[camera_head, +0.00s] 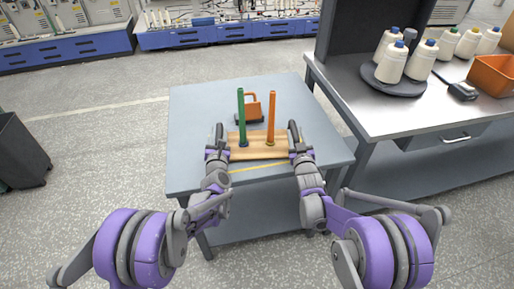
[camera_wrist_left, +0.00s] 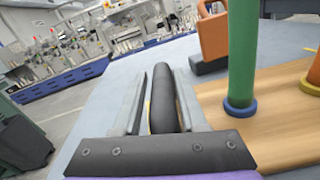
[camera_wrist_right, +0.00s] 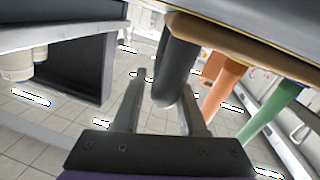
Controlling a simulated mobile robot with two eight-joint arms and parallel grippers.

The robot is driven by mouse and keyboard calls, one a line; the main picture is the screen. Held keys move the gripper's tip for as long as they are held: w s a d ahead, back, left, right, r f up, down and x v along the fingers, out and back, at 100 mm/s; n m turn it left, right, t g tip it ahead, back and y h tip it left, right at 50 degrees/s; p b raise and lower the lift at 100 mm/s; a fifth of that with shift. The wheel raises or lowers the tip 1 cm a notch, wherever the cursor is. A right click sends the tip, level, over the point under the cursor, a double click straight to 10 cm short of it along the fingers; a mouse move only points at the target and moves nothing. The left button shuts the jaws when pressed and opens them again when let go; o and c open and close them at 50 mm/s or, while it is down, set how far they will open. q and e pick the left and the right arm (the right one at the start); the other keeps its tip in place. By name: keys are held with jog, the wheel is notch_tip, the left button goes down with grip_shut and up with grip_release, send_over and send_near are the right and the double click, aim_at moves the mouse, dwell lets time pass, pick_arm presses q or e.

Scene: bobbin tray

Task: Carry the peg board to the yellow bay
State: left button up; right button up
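The peg board (camera_head: 257,153) is a pale wooden board on the grey table, with a green peg (camera_head: 241,118) on a blue ring and an orange peg (camera_head: 272,118) on a yellow ring. It has a black handle at each end. My left gripper (camera_head: 217,140) is at the left handle (camera_wrist_left: 163,100), fingers either side, with a thin gap showing. My right gripper (camera_head: 295,140) is at the right handle (camera_wrist_right: 174,70), fingers either side with a visible gap. A yellow line (camera_head: 258,167) runs along the table in front of the board; the bay's full outline is not visible.
An orange, dark-based object (camera_head: 251,107) stands behind the board. The grey table (camera_head: 195,105) is otherwise clear. A metal workbench (camera_head: 350,95) on the right holds thread cones (camera_head: 392,65) and an orange bin (camera_head: 493,75). A dark bin (camera_head: 20,155) stands at far left.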

pick_arm(q)
jog(key=shift+o, duration=1.2)
jog(key=shift+d+r, duration=0.1)
pick_arm(e)
jog(key=shift+o, duration=1.2)
jog(key=shift+a+r, duration=0.1)
jog(key=shift+r, duration=0.05)
pick_arm(q)
jog(key=shift+s, duration=0.1)
jog(key=s, duration=0.7)
jog(key=s+d, duration=0.1)
jog(key=s, duration=0.3)
jog(key=shift+s+d+r, duration=0.1)
jog(key=shift+s, duration=0.3)
pick_arm(e)
jog(key=shift+s, duration=0.3)
jog(key=s+d, duration=0.1)
jog(key=s, duration=1)
jog(key=shift+s, duration=0.2)
jog(key=shift+r, duration=0.1)
